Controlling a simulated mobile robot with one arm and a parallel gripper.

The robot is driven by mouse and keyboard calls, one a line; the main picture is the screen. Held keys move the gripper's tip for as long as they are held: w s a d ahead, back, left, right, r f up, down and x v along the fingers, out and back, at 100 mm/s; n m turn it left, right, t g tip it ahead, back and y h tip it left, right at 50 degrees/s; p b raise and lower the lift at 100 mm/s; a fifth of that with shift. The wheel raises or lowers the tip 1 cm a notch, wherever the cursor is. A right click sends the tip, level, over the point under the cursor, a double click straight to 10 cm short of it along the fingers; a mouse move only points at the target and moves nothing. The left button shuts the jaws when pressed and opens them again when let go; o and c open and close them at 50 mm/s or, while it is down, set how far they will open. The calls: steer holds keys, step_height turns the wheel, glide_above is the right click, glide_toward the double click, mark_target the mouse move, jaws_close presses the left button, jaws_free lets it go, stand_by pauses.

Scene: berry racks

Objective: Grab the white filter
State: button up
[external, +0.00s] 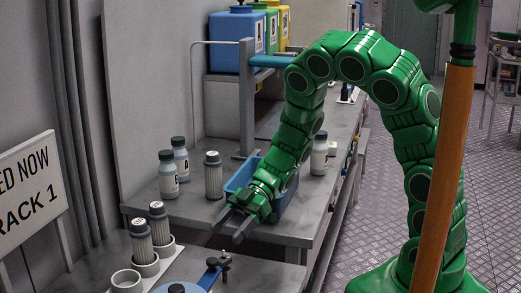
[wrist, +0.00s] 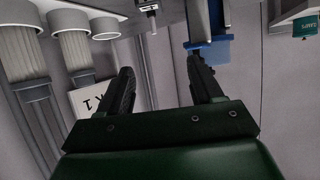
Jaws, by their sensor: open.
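A ribbed, whitish-grey filter (external: 213,178) with dark end caps stands upright on the workbench, left of the blue bin. Two similar filters, the front one (external: 142,242) and the rear one (external: 160,225), stand in white holders on the nearer surface. Two ribbed filters, left (wrist: 20,50) and right (wrist: 75,50), show inverted at the wrist view's upper left. I cannot tell which filter the task means. My gripper (external: 227,232) is open and empty near the bench's front edge, right of the holders and apart from all filters. Its fingers (wrist: 162,68) show spread in the wrist view.
An empty white holder (external: 125,281) stands at the near left. A blue-handled fixture (external: 212,272) is below my gripper. A blue bin (external: 240,178) lies behind it. White bottles (external: 168,178) stand left, another (external: 319,158) right. A sign (external: 25,185) stands at far left.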

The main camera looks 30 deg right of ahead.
steer(key=o, duration=0.4)
step_height(320, 180, up, 16)
steer(key=w+d+n+t+y, duration=0.15)
steer(key=w+d+n, duration=0.35)
steer(key=w+n, duration=0.55)
steer(key=w+d+n+t, duration=0.3)
steer(key=w+d+n, duration=0.1)
steer(key=w+n, duration=0.65)
steer(key=w+d+n+t, duration=0.2)
steer(key=w+d+n, duration=0.3)
steer(key=w+n, duration=0.55)
glide_toward(208, 168)
steer(key=shift+w+a+f+m+g, duration=0.15)
steer(key=shift+w+a+f+m, duration=0.1)
steer(key=shift+w+a, duration=0.25)
steer(key=shift+w+a+f+m+g, duration=0.1)
steer(key=shift+w+a+f+m, duration=0.1)
steer(key=shift+w+a, duration=0.25)
steer(key=shift+x, duration=1.3)
steer(key=shift+f+x, duration=0.15)
steer(key=shift+x, duration=1.1)
steer(key=shift+f+x, duration=0.15)
steer(key=shift+x, duration=1.1)
